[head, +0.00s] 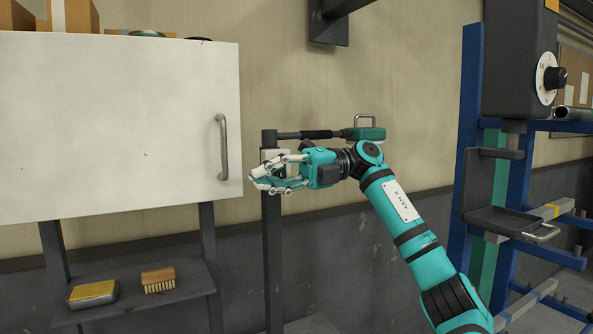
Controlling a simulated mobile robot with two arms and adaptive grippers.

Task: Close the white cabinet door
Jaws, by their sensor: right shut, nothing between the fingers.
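The white cabinet door (110,130) fills the left of the head view as a flat panel. Its grey bar handle (222,147) stands upright near the right edge. No gap or cabinet interior shows, and I cannot tell whether the door sits fully flush. My right gripper (266,180) is shut and empty. It is just right of the door's right edge in the picture, with its fingers pointing left and apart from the handle. My left gripper is not in view.
Cardboard boxes (75,15) sit on top of the cabinet. A lower shelf (130,300) holds a brush (158,279) and a tin (92,294). A dark post (272,250) with a horizontal bar (305,134) stands behind my gripper. A blue rack (465,150) stands at right.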

